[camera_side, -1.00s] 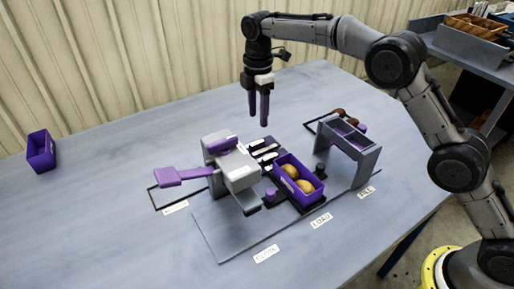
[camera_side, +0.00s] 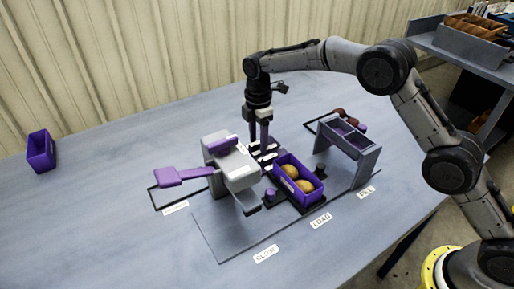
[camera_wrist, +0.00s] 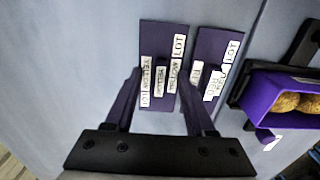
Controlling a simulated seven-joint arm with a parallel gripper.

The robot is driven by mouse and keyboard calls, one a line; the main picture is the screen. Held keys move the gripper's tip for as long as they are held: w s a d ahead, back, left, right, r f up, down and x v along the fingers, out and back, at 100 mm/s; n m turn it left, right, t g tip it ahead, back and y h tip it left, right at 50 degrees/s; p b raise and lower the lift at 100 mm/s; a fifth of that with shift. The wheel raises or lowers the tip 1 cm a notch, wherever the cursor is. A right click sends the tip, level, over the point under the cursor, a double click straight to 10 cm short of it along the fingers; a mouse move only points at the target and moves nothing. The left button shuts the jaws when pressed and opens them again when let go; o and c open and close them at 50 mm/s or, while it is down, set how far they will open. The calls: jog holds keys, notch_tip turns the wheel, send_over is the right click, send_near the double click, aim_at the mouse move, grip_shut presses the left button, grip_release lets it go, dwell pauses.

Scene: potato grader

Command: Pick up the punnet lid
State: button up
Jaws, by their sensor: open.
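Two flat dark purple pieces with white label strips, apparently punnet lids, lie side by side in the wrist view: the left lid (camera_wrist: 158,32) and the right lid (camera_wrist: 215,42). In the side view the labelled lids (camera_side: 268,158) are behind the punnet, partly hidden by my gripper. My gripper (camera_side: 258,146) points down over them, open and empty. In the wrist view my gripper (camera_wrist: 163,72) has one finger on each side of the left lid; the right finger is between the two lids. I cannot tell whether the fingers touch the lids.
A purple punnet (camera_side: 290,172) with potatoes sits in the LOAD place, right of the lids. A grey frame (camera_side: 364,160) stands to the right. An empty purple punnet (camera_side: 40,152) is far left.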

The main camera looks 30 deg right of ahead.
grip_shut()
jog(key=shift+r, duration=0.15)
